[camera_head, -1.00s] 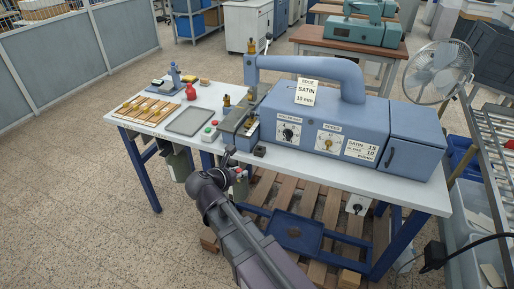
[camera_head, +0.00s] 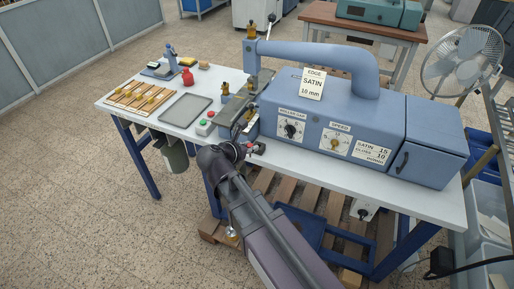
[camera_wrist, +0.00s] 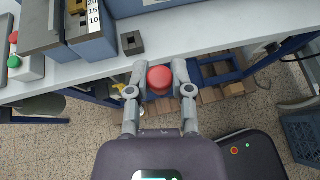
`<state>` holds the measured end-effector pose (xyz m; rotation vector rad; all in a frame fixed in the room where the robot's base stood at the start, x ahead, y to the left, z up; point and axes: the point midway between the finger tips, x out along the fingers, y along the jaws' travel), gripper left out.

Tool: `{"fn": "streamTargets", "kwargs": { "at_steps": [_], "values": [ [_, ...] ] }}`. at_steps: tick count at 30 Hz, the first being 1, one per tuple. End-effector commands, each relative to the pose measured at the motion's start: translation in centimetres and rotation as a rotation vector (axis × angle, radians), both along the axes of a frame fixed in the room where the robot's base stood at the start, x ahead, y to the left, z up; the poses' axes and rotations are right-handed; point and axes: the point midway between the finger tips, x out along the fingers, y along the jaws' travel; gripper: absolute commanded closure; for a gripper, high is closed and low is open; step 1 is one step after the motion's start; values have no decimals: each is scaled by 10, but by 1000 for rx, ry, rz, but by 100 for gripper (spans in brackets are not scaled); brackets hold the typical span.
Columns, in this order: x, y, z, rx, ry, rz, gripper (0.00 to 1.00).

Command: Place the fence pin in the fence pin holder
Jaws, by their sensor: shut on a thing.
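The fence pin shows its round red top (camera_wrist: 160,79) in the wrist view, between the two fingers of my gripper (camera_wrist: 160,72), which is shut on it. The pin's lower part is hidden below the top. What looks like the fence pin holder is a small dark square block (camera_wrist: 132,42) with a hole, on the white table near its front edge, up and left of the pin. The hole looks empty. In the head view my gripper (camera_head: 246,150) is at the table's front edge, close beside the dark block (camera_head: 260,147).
The blue stamping machine (camera_head: 335,115) fills the table's right side. A control box with red and green buttons (camera_head: 205,124), a grey tray (camera_head: 185,110) and a wooden rack (camera_head: 138,97) stand to the left. A pallet (camera_head: 332,212) lies under the table (camera_head: 400,192).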

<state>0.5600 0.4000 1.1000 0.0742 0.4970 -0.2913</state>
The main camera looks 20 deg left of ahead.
Motion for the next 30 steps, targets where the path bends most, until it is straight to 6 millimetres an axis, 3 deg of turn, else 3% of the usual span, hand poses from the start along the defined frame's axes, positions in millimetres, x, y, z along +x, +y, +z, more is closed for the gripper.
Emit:
{"fn": "streamTargets", "kwargs": {
  "at_steps": [17,30],
  "values": [
    [-7,8,-5,0,0,18,100],
    [4,-29,-55,-1,0,21,100]
  ]
}}
